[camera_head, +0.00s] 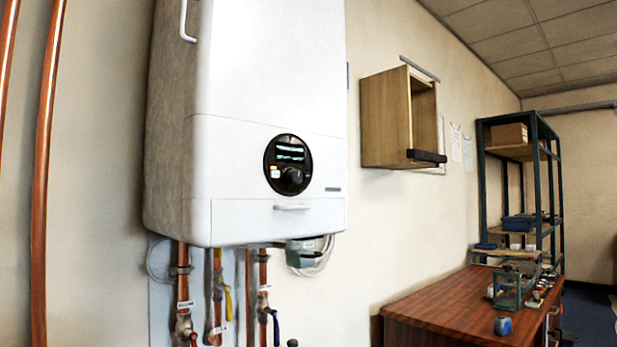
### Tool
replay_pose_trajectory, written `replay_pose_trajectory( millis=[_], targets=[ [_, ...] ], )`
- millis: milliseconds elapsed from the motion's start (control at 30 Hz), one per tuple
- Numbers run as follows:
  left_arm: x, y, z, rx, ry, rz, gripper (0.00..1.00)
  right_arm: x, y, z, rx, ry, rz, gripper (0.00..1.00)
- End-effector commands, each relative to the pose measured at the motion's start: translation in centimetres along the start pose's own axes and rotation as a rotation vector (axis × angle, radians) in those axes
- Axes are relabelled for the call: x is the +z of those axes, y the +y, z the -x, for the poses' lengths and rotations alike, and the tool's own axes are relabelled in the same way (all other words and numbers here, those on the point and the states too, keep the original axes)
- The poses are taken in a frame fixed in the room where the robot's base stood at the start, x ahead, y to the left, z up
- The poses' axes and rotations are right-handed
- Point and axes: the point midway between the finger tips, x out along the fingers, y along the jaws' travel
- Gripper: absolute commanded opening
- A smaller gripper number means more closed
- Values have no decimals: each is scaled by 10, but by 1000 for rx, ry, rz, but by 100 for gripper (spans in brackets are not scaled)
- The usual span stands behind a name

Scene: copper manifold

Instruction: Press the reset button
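A white boiler (262,80) hangs on the wall left of the middle. On its lower front is a round black control panel (288,164) with a lit greenish display (290,152) and a dark knob (291,180). A small pale button (274,172) with a yellowish mark sits left of the knob; its label is too small to read. Neither of my grippers is in view.
Copper pipes (46,150) run up the wall at the left. Pipes with valves (218,290) hang below the boiler. A wooden wall cabinet (388,118), a wooden bench (440,305) and a metal shelf rack (540,190) stand to the right.

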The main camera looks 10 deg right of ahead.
Motion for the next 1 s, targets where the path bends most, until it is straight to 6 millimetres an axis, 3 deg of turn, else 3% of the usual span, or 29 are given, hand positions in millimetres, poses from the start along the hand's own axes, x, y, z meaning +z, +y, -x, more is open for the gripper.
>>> replay_pose_trajectory(
  millis=[33, 267, 1000],
  targets=[
    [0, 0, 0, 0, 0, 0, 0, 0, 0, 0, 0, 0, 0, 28],
    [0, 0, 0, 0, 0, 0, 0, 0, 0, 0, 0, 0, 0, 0],
    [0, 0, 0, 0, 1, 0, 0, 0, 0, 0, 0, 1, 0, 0]
  ],
)
